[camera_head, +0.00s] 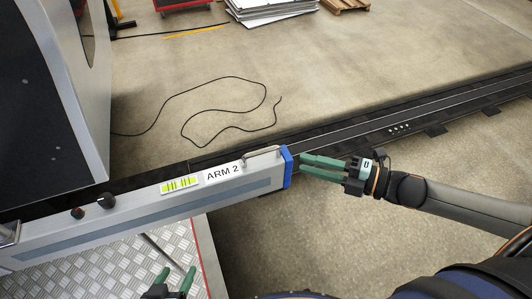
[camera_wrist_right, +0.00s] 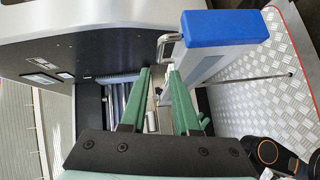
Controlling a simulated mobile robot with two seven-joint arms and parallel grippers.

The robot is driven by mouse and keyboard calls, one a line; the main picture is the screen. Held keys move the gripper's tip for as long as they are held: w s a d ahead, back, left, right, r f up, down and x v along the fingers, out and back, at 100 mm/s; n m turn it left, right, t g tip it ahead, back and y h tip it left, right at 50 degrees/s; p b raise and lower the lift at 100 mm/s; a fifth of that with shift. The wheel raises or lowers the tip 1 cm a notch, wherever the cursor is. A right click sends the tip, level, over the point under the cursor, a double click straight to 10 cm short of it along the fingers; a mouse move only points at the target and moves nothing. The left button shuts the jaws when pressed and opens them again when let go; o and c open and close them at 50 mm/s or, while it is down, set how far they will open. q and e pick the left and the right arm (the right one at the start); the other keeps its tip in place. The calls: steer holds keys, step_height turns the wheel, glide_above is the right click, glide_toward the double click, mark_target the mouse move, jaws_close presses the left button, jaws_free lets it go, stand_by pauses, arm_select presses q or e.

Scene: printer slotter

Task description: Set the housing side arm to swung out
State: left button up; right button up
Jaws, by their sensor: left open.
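The side arm (camera_head: 150,208), a long grey beam labelled ARM 2, reaches from the left picture edge towards the middle, past the front of the housing (camera_head: 75,75). It ends in a blue cap (camera_head: 287,167), with a metal bar handle (camera_head: 262,151) on top near that end. The right wrist view also shows the blue cap (camera_wrist_right: 225,27) and handle (camera_wrist_right: 165,48). My right gripper (camera_head: 303,164) is just beyond the cap; its green fingers (camera_wrist_right: 158,80) are apart with nothing held. My left gripper (camera_head: 178,271) is open and empty near the bottom edge, below the beam.
Two dark knobs (camera_head: 105,201) sit on the beam. A checkered metal plate (camera_head: 110,270) with a red edge lies below it. A dark floor rail (camera_head: 380,126) runs behind. A loose black cable (camera_head: 225,80) lies on the open floor; stacked sheets (camera_head: 265,12) are farther back.

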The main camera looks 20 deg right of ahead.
mark_target(264, 153)
steer(key=shift+b+x, duration=0.55)
steer(key=shift+x, duration=5.7)
steer(key=shift+c, duration=0.4)
jaws_close()
